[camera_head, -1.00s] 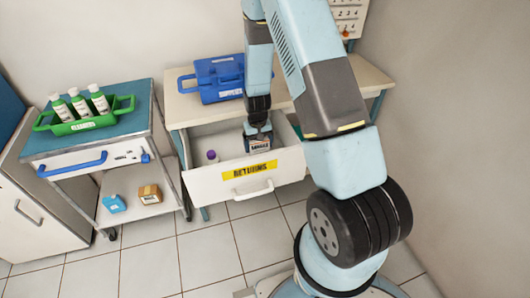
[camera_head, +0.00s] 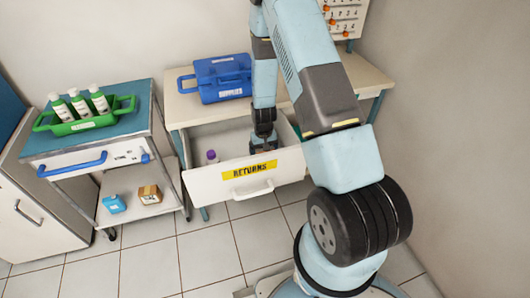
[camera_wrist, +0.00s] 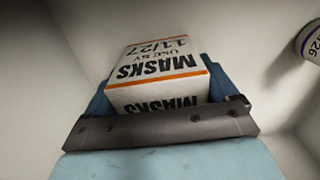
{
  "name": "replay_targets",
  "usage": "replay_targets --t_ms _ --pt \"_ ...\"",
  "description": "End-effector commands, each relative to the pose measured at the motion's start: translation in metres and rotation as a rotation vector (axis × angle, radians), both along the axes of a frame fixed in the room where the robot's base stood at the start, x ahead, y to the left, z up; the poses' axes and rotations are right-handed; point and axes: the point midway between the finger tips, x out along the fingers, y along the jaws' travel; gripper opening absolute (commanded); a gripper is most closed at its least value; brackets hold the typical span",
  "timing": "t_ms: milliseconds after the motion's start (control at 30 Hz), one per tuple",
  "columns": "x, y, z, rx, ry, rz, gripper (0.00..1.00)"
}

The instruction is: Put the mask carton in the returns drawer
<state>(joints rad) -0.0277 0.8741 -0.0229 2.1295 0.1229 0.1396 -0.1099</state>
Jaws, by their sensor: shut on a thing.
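The mask carton (camera_wrist: 158,70) is a white box with an orange stripe, printed "MASKS" and "USE BY 11/27". In the wrist view it sits between the jaws of my gripper (camera_wrist: 160,118), which is shut on it. In the head view my gripper (camera_head: 264,143) is down inside the open returns drawer (camera_head: 215,186), behind its front with the yellow "RETURNS" label. The carton is mostly hidden there by the gripper and the drawer front. I cannot tell whether it touches the drawer floor.
A purple-capped bottle (camera_head: 211,156) stands in the drawer, left of my gripper; it also shows in the wrist view (camera_wrist: 311,42). A blue supplies case (camera_head: 222,78) sits on the desk above. A trolley with a green bottle tray (camera_head: 85,122) stands at left.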

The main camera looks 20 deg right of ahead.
Motion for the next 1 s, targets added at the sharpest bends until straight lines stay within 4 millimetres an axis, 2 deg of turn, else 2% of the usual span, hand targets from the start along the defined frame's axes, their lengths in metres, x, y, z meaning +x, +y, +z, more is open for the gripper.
replay_targets --t_ms 33,67,167,433,567,1000 --pt "0.0 0.0 -0.001 0.0 0.001 0.0 0.5" --pt "0.0 0.0 -0.001 0.0 0.0 0.0 0.9" --pt "0.0 0.0 -0.001 0.0 0.0 0.0 0.99" --pt "0.0 0.0 0.0 0.0 0.0 -0.001 1.0" --pt "0.001 -0.001 0.008 0.0 -0.003 -0.001 1.0" --pt "0.001 -0.001 0.074 0.0 -0.004 -0.002 1.0"
